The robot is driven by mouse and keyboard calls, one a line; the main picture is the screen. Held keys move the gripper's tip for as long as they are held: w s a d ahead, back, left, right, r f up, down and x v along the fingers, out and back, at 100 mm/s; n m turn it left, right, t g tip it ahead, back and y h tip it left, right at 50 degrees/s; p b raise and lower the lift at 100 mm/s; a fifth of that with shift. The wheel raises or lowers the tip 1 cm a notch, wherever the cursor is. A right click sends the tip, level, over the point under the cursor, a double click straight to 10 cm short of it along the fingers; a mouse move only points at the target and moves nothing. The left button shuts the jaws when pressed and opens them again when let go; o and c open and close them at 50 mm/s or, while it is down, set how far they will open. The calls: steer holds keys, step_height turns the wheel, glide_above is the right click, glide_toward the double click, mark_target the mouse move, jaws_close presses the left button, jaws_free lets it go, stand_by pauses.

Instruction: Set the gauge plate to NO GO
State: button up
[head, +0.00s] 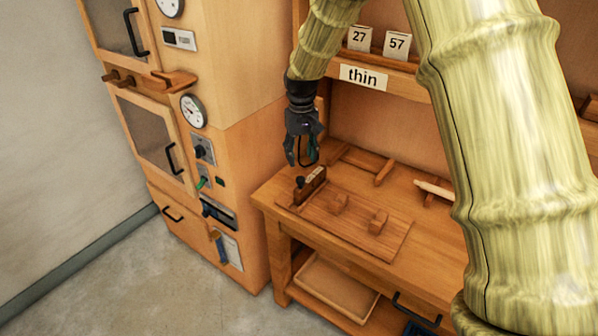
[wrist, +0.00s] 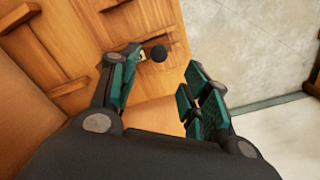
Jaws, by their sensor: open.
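The gauge plate (head: 311,184) is a small dark-brown upright plate with pale labels and a black knob (head: 299,181) at its left end. It stands at the left end of a wooden board (head: 345,222) on the bench. Its lettering is too small to read. My gripper (head: 301,163) hangs just above the plate, pointing down, apart from it as far as I can tell. In the wrist view my gripper (wrist: 160,90) is open, and the round black knob (wrist: 158,53) shows between and beyond the fingers. The left finger hides most of the plate there.
A tall cabinet (head: 240,170) with dials and handles rises close on the left. A shelf with a "thin" label (head: 363,77) and number cards (head: 397,43) is behind. A pale stick (head: 434,190) lies at the back right.

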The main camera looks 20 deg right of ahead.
mark_target(301, 179)
steer(key=f, duration=0.2)
steer(key=f+p, duration=0.1)
steer(key=f, duration=0.3)
steer(key=shift+w+f, duration=0.35)
steer(key=shift+f, duration=0.05)
steer(key=shift+s+f+p, duration=0.25)
steer(key=shift+f+p, duration=0.1)
steer(key=shift+f, duration=0.15)
steer(key=shift+w+d+f, duration=0.1)
steer(key=shift+w+f, duration=0.1)
steer(key=shift+f, duration=0.3)
steer(key=shift+s, duration=0.1)
steer(key=shift+r, duration=0.1)
jaws_close()
